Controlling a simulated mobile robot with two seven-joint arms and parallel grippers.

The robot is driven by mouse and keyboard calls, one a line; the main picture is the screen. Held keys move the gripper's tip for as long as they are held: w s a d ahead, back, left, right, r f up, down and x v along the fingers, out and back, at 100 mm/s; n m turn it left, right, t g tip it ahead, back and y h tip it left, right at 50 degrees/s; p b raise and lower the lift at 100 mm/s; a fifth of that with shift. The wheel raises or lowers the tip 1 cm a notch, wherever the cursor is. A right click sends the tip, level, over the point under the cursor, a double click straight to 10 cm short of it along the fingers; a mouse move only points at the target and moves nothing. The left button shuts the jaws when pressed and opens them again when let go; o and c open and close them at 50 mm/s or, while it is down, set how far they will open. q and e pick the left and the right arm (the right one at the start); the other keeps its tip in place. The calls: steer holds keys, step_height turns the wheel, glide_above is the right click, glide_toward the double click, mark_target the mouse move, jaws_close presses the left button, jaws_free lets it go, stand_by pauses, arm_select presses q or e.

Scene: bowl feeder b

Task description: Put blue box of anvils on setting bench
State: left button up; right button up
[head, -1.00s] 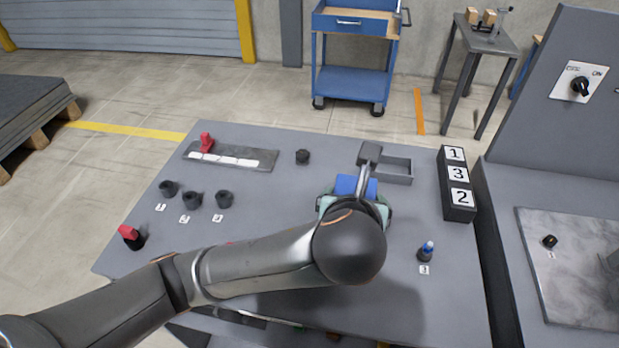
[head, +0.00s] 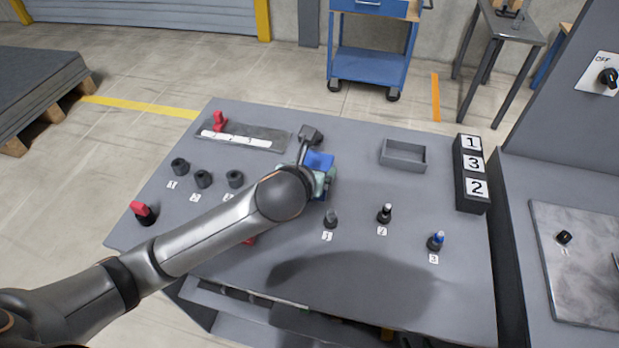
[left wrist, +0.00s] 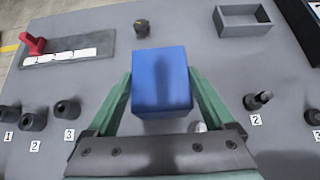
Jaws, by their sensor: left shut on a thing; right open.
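The blue box (head: 319,161) is held between the green fingers of my left gripper (head: 318,182), over the middle of the grey bench (head: 345,250). In the left wrist view the blue box (left wrist: 160,80) fills the space between the two fingers (left wrist: 161,88), one on each side. My arm and wrist hide part of the box in the head view. I cannot tell how high the box is above the bench top. The anvils inside are not visible. My right gripper is not in view.
An empty grey tray (head: 403,154) stands right of the box. Several numbered posts (head: 384,213), black cups (head: 204,179), a red-handled strip fixture (head: 243,137) and a numbered block (head: 472,176) stand around the bench. A blue cart (head: 371,65) is behind.

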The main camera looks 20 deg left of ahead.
arm_select(q)
steer(key=shift+w+a+f, duration=0.15)
steer(key=shift+f, duration=0.8)
steer(key=shift+w+a+f, duration=0.1)
steer(key=shift+a+f, duration=0.05)
steer(key=shift+f, duration=0.8)
steer(key=shift+f, duration=0.1)
steer(key=o, duration=1.5)
steer(key=v, duration=1.2)
